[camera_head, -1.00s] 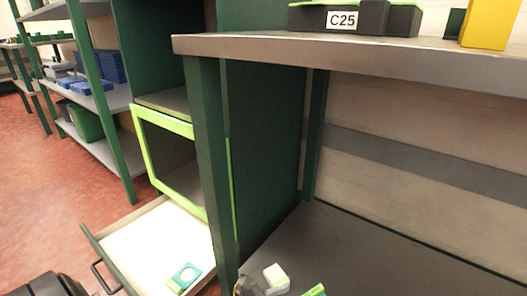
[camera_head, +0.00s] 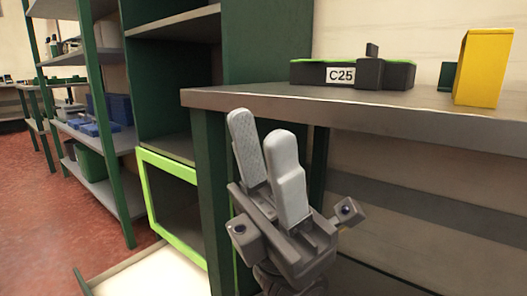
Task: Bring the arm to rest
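The fingertips are near the bench's front left corner in the picture; I cannot tell the exact distance. The lower part of the arm is cut off by the bottom edge.
A dark case labelled C25 (camera_head: 310,74) and a yellow block (camera_head: 484,67) stand on the bench. At the left are a green-framed cabinet door (camera_head: 172,165), an open drawer (camera_head: 105,276) and shelves with blue bins (camera_head: 120,109).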

